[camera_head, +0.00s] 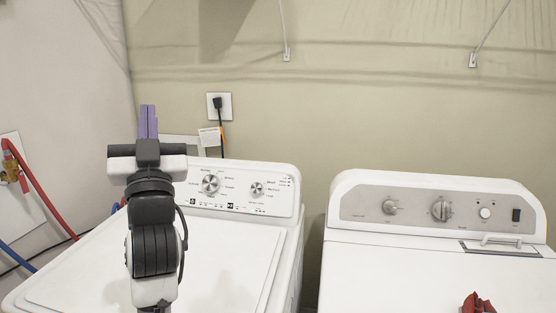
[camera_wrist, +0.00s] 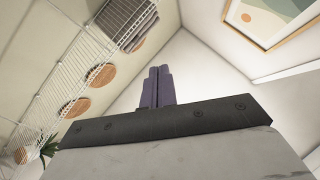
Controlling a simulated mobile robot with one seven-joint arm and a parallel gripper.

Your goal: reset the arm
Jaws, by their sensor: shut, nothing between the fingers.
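My gripper (camera_head: 148,122) points upward on the left in the head view, in front of the wall and above the left washing machine. Its two purple fingers are together with nothing between them. In the wrist view my gripper (camera_wrist: 158,86) also shows shut and empty, aimed up toward the ceiling. My arm rises from the bottom edge in the head view and hides part of the left machine's lid and panel.
A white top-loading machine (camera_head: 240,262) stands at left, another white machine (camera_head: 400,265) at right. A red cloth (camera_head: 478,303) lies on the right one. Red hose (camera_head: 40,190) hangs at far left. A wire shelf (camera_wrist: 50,70) with round baskets shows in the wrist view.

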